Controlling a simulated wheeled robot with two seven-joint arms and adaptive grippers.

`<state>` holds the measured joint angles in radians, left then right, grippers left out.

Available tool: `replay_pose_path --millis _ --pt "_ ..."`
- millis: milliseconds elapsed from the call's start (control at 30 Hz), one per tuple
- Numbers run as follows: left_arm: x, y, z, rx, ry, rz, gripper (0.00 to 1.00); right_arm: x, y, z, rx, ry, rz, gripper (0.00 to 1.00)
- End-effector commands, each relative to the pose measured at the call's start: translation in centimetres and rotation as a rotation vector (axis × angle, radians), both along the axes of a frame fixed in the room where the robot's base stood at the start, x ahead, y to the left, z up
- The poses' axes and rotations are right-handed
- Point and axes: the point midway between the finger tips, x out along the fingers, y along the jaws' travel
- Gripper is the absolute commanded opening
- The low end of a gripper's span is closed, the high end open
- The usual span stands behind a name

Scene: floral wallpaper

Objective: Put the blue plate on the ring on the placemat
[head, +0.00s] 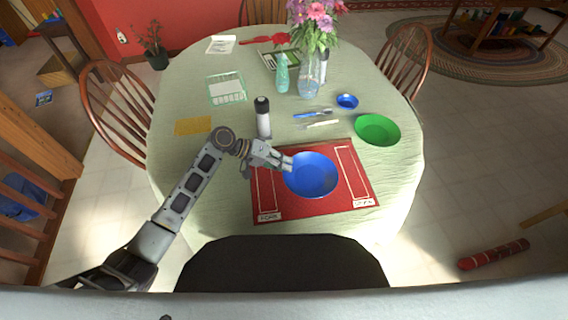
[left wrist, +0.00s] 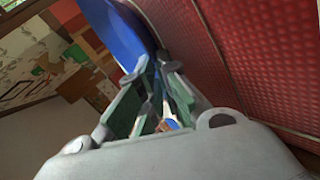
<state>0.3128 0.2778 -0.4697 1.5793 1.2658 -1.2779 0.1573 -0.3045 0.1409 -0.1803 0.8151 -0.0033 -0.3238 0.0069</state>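The blue plate (head: 312,176) is over the middle of the red placemat (head: 342,207) at the table's near side. I cannot tell whether it touches the mat. No ring shows; the plate covers the mat's middle. My left gripper (head: 288,163) is at the plate's left rim. In the left wrist view its fingers (left wrist: 158,72) are close together, with the blue plate (left wrist: 121,32) at their tips; they look shut on its rim. The red placemat (left wrist: 235,60) fills the right of that view. My right gripper is not in view.
A dark-capped bottle (head: 263,118) stands close behind my left gripper. Cutlery (head: 314,114), a small blue bowl (head: 347,101) and a green plate (head: 377,129) lie behind the mat. A flower vase (head: 311,75) stands further back.

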Motion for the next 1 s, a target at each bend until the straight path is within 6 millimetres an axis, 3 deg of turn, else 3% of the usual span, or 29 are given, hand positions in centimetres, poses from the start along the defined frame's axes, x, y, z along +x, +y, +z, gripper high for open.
replay_pose_path --millis 267,300,367,800,1000 --pt "0.0 0.0 -0.2 -0.001 0.0 0.0 0.0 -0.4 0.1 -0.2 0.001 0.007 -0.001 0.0" --pt "0.0 0.0 -0.2 0.0 0.0 0.0 0.09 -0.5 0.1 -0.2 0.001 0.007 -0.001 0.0" --pt "0.0 0.0 -0.2 0.0 0.0 0.0 0.14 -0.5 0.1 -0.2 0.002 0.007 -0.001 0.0" --pt "0.0 0.0 0.1 0.0 0.0 0.0 0.14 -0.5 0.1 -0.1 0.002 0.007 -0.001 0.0" --pt "0.0 1.3 0.9 0.001 0.0 0.0 0.14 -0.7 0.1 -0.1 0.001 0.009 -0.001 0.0"
